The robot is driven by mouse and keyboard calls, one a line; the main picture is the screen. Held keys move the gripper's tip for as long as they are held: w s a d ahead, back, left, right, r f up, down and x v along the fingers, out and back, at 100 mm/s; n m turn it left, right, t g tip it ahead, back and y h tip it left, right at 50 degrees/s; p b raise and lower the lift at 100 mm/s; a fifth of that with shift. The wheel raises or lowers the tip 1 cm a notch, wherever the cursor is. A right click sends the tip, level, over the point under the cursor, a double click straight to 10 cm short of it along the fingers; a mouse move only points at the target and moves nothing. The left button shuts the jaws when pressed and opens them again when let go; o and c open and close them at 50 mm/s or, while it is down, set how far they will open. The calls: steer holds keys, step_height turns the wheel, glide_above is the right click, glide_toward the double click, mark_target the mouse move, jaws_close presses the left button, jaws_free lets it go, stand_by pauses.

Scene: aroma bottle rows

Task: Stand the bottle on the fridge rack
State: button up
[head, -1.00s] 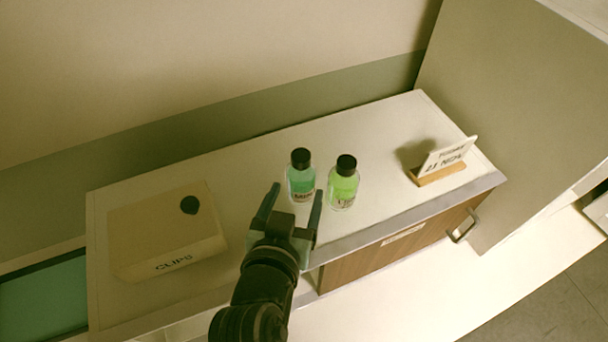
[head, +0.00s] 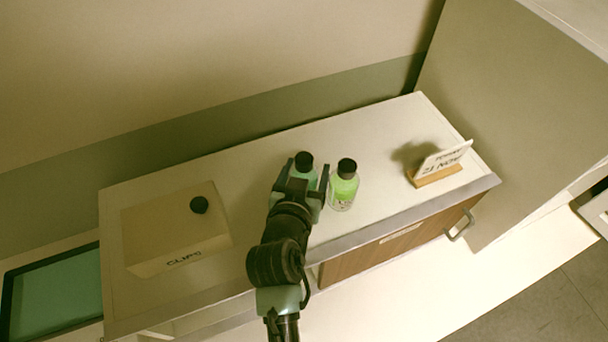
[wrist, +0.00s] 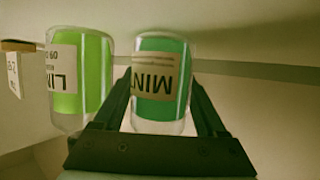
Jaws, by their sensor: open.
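Two small bottles with black caps stand upright side by side on the white cabinet top (head: 150,300). The left one holds teal-green liquid (head: 304,170); in the wrist view this mint bottle (wrist: 160,85) has a label reading "MIN". The right one, a lime-green bottle (head: 343,187), shows a label starting "LI" in the wrist view (wrist: 80,80). My gripper (head: 301,180) is open, with its fingers on either side of the mint bottle and partly hiding it in the head view. No fridge rack can be made out.
A box marked "CLIPS" (head: 165,235) with a black knob is at the left of the top. A date sign on a wooden base (head: 437,175) stands at the right. A tall grey panel (head: 500,110) rises at the right end. The wall is behind.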

steer(key=shift+c, duration=0.3)
jaws_close()
steer(key=shift+r, duration=0.2)
